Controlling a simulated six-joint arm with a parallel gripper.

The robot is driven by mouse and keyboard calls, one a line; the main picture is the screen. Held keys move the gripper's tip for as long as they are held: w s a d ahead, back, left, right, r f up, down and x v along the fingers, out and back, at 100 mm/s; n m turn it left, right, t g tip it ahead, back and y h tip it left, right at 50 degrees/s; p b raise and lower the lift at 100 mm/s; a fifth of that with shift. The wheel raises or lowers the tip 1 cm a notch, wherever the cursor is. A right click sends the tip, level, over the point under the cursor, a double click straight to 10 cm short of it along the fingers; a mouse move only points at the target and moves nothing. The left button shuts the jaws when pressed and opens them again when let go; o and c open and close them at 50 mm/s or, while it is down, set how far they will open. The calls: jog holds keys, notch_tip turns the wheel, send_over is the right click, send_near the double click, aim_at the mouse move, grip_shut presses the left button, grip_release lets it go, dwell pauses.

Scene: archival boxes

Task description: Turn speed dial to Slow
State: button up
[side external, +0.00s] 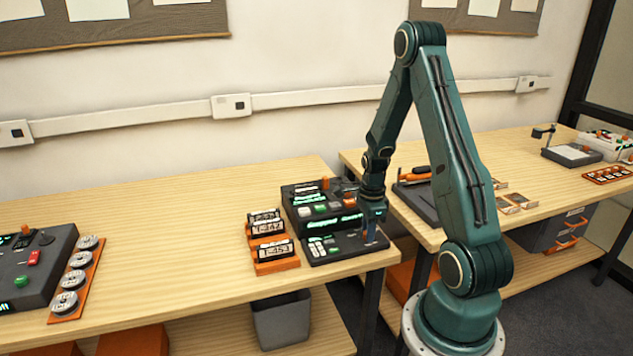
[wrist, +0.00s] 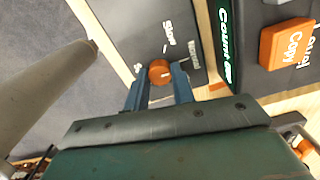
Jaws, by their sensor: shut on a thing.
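The speed dial (wrist: 160,72) is a small orange knob with a light line on it, on a dark grey panel (wrist: 135,22). White labels reading Slow (wrist: 170,34) and Normal (wrist: 194,52) stand around it, with a third, hard-to-read label at its left. The dial's line appears to point toward the right, but its exact setting is unclear. My gripper (wrist: 159,78) is shut on the dial, one finger on each side. In the side view my gripper (side external: 374,212) is at the right end of the front dark control unit (side external: 345,246) and hides the dial.
A second dark unit (side external: 305,192) stands behind, with an orange button (wrist: 286,43) and a green-edged display (wrist: 229,42). Orange holders with numbered counters (side external: 272,250) stand left of the units.

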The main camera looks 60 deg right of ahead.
jog(key=shift+n, duration=0.4)
jog(key=n, duration=1)
dwell(0.4)
jog(key=o, duration=1)
jog(key=shift+r, duration=0.1)
notch_tip(320, 180, up, 14)
dwell(0.4)
